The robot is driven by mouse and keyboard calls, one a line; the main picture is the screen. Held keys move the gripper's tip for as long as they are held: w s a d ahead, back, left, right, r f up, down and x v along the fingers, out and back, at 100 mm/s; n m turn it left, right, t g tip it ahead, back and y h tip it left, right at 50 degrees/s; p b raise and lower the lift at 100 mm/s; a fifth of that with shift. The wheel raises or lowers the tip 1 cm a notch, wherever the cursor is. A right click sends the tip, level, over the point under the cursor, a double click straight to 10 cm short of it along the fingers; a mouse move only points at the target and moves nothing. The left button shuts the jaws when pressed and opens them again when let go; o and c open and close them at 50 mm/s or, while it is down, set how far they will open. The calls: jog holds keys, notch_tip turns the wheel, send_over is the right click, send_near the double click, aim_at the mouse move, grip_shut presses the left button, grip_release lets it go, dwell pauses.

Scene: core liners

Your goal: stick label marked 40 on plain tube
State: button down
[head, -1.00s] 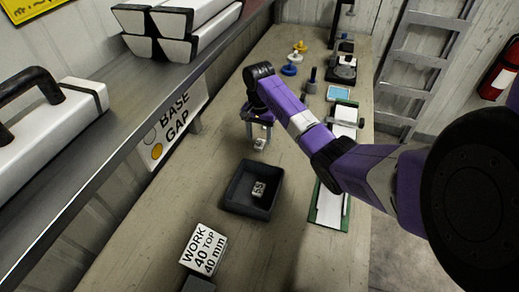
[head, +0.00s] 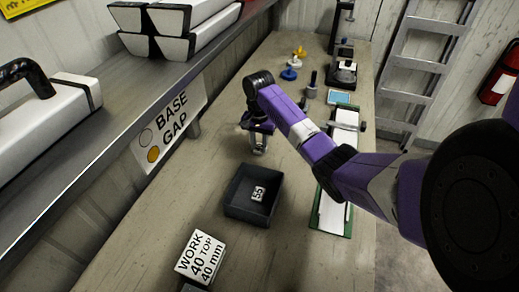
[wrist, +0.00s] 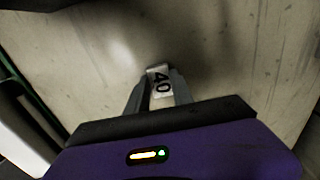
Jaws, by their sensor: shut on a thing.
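My gripper (head: 258,152) is above the bench, just beyond the dark tray. In the wrist view, my gripper (wrist: 160,90) is shut on a small white label marked 40 (wrist: 160,82), held at the fingertips. In the head view the held label is too small to read. A long white piece (head: 331,212) lies in a green-edged holder (head: 347,222) to the right of the tray, partly behind my arm; it may be the plain tube, but I cannot tell. The label is apart from it.
A dark open tray (head: 237,208) holds a small white block marked 55 or similar (head: 258,193). A sign (head: 201,256) reads WORK 40 TOP 40 mm. A shelf (head: 100,150) runs along the left. Blue and yellow knobs (head: 290,73) and dark tools (head: 343,72) stand farther back.

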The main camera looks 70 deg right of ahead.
aim_at(259, 148)
jog(key=shift+r+p, duration=2.2)
jog(key=shift+p, duration=0.35)
jog(key=shift+r+p, duration=0.3)
jog(key=shift+r, duration=0.5)
